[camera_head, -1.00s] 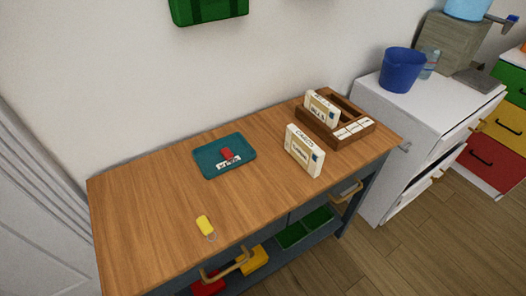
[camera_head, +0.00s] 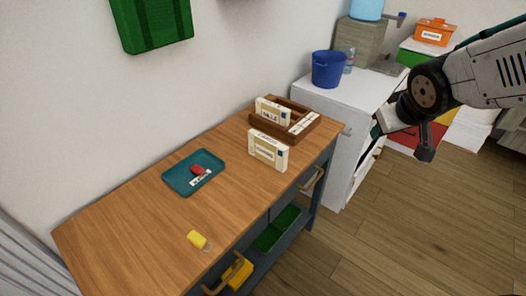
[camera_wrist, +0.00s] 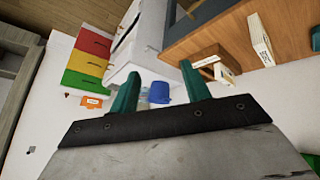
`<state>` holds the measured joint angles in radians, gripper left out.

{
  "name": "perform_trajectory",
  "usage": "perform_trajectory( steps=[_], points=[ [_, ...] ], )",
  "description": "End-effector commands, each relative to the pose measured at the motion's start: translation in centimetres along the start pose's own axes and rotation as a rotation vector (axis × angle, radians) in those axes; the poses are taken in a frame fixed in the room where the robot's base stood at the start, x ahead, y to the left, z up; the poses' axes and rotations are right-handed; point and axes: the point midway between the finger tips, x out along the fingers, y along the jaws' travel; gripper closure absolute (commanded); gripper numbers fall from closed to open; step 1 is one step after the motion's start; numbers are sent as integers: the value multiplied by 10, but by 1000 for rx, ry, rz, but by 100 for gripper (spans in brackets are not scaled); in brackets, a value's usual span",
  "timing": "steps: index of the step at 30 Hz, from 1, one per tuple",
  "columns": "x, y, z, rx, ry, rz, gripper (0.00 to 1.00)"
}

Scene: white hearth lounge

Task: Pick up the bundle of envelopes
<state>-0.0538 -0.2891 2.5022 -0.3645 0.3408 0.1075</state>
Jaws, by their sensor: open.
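A cream, box-shaped bundle of envelopes (camera_head: 268,151) with a printed label stands upright on the wooden table, in front of a brown wooden organizer (camera_head: 279,131). A second similar bundle (camera_head: 271,112) stands in the organizer's left part. I cannot tell which of the two the task means. In the wrist view the free-standing bundle (camera_wrist: 261,40) is at the upper right, beside the organizer (camera_wrist: 224,74). My gripper (camera_wrist: 158,78) has its two teal fingers spread with nothing between them. In the head view it is right of the table, in front of the white cabinet, well apart from both bundles.
A teal tray (camera_head: 181,185) with a red item and a yellow tagged item (camera_head: 197,239) lie on the table (camera_head: 128,221). A blue bucket (camera_head: 327,69) stands on the white cabinet (camera_head: 318,101), whose drawer is open. Wooden floor (camera_head: 400,230) is clear at right.

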Motion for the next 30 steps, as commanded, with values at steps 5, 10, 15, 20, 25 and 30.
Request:
perform_trajectory(
  steps=[5,10,15,20,25,30],
  points=[
    [77,-53,-54,-167,248,-137,53],
    [120,-128,-74,-268,459,-373,53],
    [134,-186,-70,-297,590,-592,53],
    [135,-209,-65,-297,643,-695,53],
    [143,-224,-71,-297,655,-715,53],
    [156,-236,-80,-296,654,-713,53]
  ],
)
